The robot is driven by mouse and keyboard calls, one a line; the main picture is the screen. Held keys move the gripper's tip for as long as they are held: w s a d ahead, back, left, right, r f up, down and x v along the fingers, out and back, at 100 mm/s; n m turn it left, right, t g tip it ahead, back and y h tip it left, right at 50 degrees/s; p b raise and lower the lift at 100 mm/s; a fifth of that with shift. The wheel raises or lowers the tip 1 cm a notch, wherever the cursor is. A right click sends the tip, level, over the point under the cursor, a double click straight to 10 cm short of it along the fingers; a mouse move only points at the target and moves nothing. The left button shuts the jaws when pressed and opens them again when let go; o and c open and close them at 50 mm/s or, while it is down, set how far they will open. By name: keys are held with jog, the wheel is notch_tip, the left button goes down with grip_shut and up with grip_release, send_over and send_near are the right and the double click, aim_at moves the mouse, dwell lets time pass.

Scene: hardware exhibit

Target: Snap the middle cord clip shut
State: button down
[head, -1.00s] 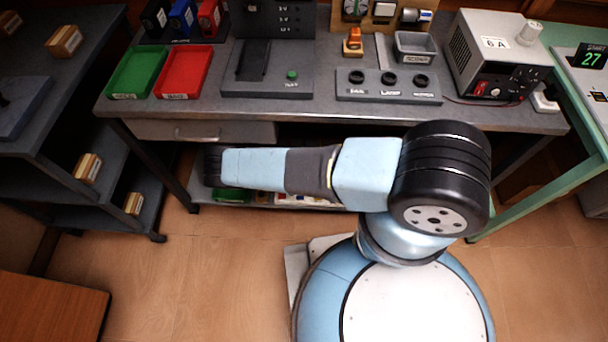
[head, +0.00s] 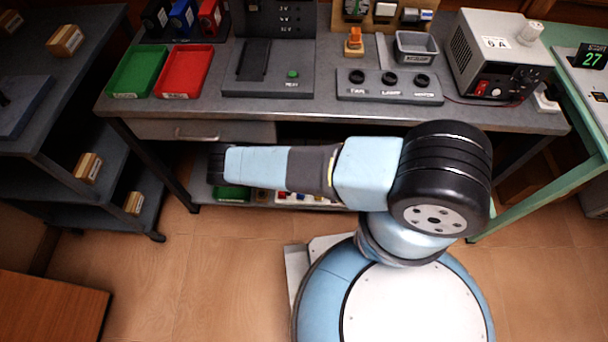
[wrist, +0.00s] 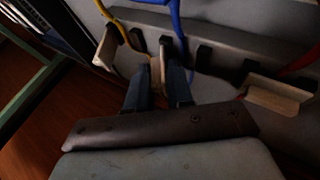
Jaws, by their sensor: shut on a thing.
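In the wrist view my gripper (wrist: 160,72) has its two dark blue-grey fingers on either side of a pale beige part of the middle cord clip (wrist: 156,72). It is shut on that part. A blue cord (wrist: 177,22) runs down to this clip. The fingers and shadow hide much of the clip, so I cannot tell whether it is latched. The left clip (wrist: 105,48) is beside a yellow cord (wrist: 122,25). The right clip (wrist: 278,97) sticks out with its beige flap, near a red cord (wrist: 302,62). In the head view my gripper is hidden.
The clips sit on a grey panel (wrist: 225,90) with dark blocks. In the head view the workbench (head: 320,112) stands above my reaching arm, with a drawer (head: 190,131) and a low shelf (head: 275,205) beneath. Shelving (head: 60,180) stands at left; open floor lies in front.

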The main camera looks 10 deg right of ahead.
jog(key=shift+s+d+f, duration=0.15)
jog(key=shift+s, duration=0.1)
jog(key=shift+f+h, duration=0.1)
jog(key=shift+h, duration=0.4)
jog(key=shift+w+a+h, duration=0.1)
jog(key=shift+a+h, duration=0.15)
jog(key=shift+h, duration=0.05)
jog(key=c, duration=1.2)
grip_release()
jog(key=shift+w, duration=0.1)
jog(key=shift+c, duration=0.2)
jog(key=shift+o, duration=0.6)
jog(key=shift+a, duration=0.15)
jog(key=v, duration=1.4)
